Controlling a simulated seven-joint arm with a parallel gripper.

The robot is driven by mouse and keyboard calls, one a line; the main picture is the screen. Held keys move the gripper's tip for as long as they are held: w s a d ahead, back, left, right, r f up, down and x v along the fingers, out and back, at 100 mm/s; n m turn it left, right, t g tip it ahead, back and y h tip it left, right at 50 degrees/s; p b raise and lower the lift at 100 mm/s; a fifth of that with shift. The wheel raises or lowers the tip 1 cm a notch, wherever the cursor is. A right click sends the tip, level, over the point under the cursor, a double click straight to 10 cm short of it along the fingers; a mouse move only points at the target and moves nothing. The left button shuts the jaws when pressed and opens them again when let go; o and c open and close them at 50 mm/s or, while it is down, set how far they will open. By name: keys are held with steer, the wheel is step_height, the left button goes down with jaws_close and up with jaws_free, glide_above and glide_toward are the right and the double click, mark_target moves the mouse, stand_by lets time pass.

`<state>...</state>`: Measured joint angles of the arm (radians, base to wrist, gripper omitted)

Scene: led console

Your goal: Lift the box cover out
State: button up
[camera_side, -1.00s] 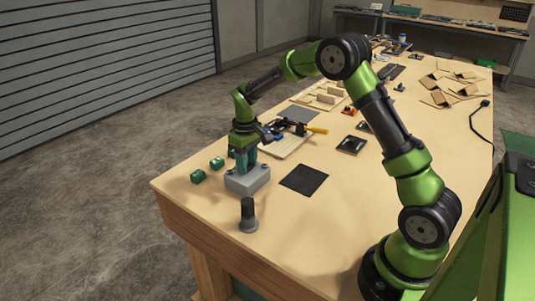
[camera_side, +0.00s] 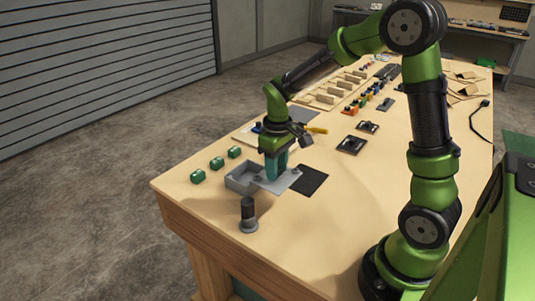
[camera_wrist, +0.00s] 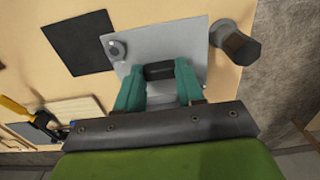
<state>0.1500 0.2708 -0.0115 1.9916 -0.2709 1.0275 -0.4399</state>
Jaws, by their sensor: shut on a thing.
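The box cover (camera_side: 284,180) is a flat grey plate. It is held between the teal fingers of my gripper (camera_side: 276,167) in the side view, above the table, between the box and the black mat. In the wrist view the cover (camera_wrist: 143,47) fills the space in front of my gripper (camera_wrist: 159,80), whose fingers are shut on a dark handle (camera_wrist: 159,72) at its middle. A round knob (camera_wrist: 116,50) shows at the cover's left end. The grey box (camera_side: 238,178) stands open on the table, its inside partly visible; my gripper and the cover hide its right part.
A dark cylindrical post (camera_side: 248,215) stands in front of the box. Several green blocks (camera_side: 217,163) lie behind it to the left. A black square mat (camera_side: 312,180) lies to the right, and a black tray (camera_side: 351,145) sits beyond it. The table's front right is clear.

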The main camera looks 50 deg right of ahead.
mark_target(287, 183)
steer(key=s, duration=0.3)
steer(key=shift+s+a+r, duration=0.25)
steer(key=shift+s, duration=0.05)
steer(key=shift+s+r, duration=0.25)
steer(key=shift+r, duration=1.7)
